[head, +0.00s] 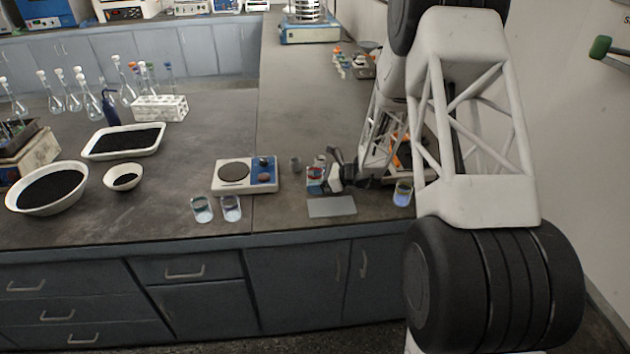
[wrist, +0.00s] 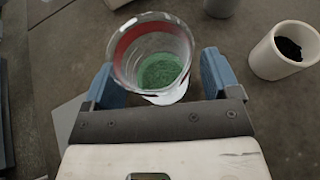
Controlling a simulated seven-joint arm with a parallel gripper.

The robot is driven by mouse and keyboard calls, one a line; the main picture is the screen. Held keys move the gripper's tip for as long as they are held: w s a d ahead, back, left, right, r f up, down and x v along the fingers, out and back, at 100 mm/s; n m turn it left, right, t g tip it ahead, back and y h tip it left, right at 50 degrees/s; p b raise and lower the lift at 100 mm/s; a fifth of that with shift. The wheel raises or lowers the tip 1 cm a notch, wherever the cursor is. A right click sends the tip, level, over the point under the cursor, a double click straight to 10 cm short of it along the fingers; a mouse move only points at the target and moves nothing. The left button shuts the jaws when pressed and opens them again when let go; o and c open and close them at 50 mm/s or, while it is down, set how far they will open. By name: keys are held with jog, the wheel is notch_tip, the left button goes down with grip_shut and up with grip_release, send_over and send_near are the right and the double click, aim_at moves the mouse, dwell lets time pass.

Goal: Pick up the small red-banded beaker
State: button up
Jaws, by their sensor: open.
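The small red-banded beaker (wrist: 152,55) is a clear glass with a red band near its rim and green material inside. In the wrist view it stands between the two blue fingers of my gripper (wrist: 156,72). The fingers are open, one on each side, and I cannot tell whether either touches the glass.
A grey plate (head: 331,207) lies in front. Two glass beakers (head: 202,210) stand front left, another (head: 402,196) at right. A white cup with dark contents (wrist: 266,62) stands close by.

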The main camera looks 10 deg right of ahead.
jog(key=shift+w+a+f, duration=0.1)
jog(key=shift+a, duration=0.15)
dwell(0.4)
jog(key=c, duration=1)
